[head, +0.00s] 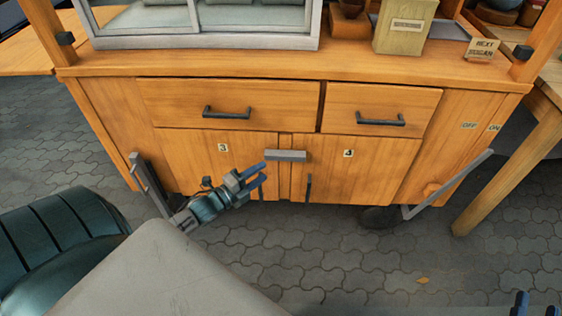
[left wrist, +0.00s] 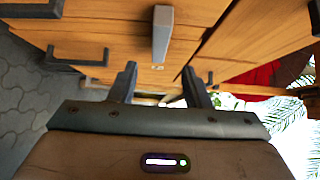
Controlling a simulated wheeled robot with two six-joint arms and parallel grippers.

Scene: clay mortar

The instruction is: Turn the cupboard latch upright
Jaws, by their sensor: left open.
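The cupboard latch (head: 286,155) is a short grey bar lying level across the gap between the two lower doors of the wooden cart. In the left wrist view the latch (left wrist: 162,35) stands ahead of my fingertips, in line with the gap between them. My left gripper (head: 257,179) is open and empty, a little below and left of the latch and apart from it. Its two fingers also show in the left wrist view (left wrist: 159,82). My right gripper (head: 536,304) shows only its blue fingertips at the bottom right corner; they are apart.
Door 3 (head: 195,160) and door 4 (head: 370,166) flank the latch. Two drawers with dark handles (head: 228,112) are above. A dark vertical door handle (head: 308,188) is below the latch. Grey brackets (head: 450,184) stick out at the cart's sides.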

